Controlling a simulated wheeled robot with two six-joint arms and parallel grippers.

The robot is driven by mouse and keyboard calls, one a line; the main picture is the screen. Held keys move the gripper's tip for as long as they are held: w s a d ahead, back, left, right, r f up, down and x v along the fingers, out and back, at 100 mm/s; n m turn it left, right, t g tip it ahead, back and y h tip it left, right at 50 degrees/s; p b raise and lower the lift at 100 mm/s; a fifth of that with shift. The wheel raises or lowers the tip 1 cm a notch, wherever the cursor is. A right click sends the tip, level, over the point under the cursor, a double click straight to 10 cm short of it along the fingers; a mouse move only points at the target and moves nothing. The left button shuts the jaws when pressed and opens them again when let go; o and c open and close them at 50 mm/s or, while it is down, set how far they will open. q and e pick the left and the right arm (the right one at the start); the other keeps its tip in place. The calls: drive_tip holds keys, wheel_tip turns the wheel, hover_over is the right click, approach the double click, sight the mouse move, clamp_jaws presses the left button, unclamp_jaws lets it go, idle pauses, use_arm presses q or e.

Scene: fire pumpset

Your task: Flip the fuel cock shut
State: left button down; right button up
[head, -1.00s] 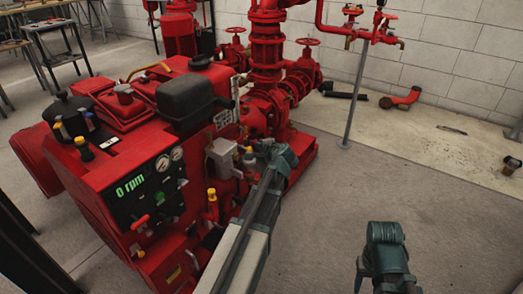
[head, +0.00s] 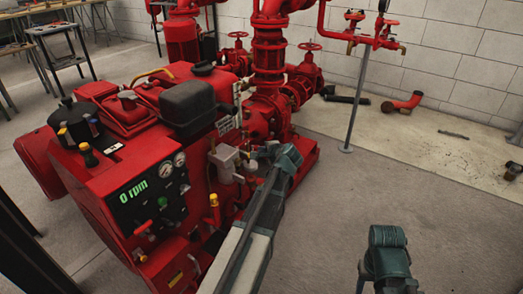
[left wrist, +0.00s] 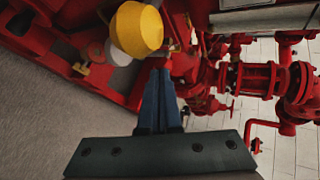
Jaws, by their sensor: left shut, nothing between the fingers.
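The red engine of the pumpset (head: 105,175) stands at the left in the head view. My left gripper (head: 254,156) is at its side, beside a grey box (head: 223,157); the arm and wrist partly cover this spot. In the left wrist view the blue fingers (left wrist: 160,72) are shut and empty. A rounded yellow part (left wrist: 137,29) is close to the camera, left of and above the fingertips. A small yellow lever-like part (left wrist: 81,69) lies farther left. I cannot tell surely which part is the fuel cock. Only part of my right arm shows, at the bottom right.
The engine's control panel (head: 150,192) reads 0 rpm. Red pump pipework (head: 268,70) rises behind the gripper. A thin grey post (head: 356,100) stands farther right. The concrete floor (head: 440,200) at the right is mostly clear.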

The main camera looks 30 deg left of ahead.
use_arm(q)
drive_tip(key=shift+w+r+g+p, duration=0.15)
drive_tip(key=shift+w+g+p, duration=0.15)
drive_tip(key=w+f+m+g, duration=0.3)
drive_tip(key=w+m+g, duration=0.2)
drive_tip(key=w+g, duration=0.2)
drive_tip(key=shift+w+d+f+g+b, duration=0.15)
drive_tip(key=shift+d+f+g+b, duration=0.1)
drive_tip(key=shift+f+g+b, duration=0.15)
idle(0.7)
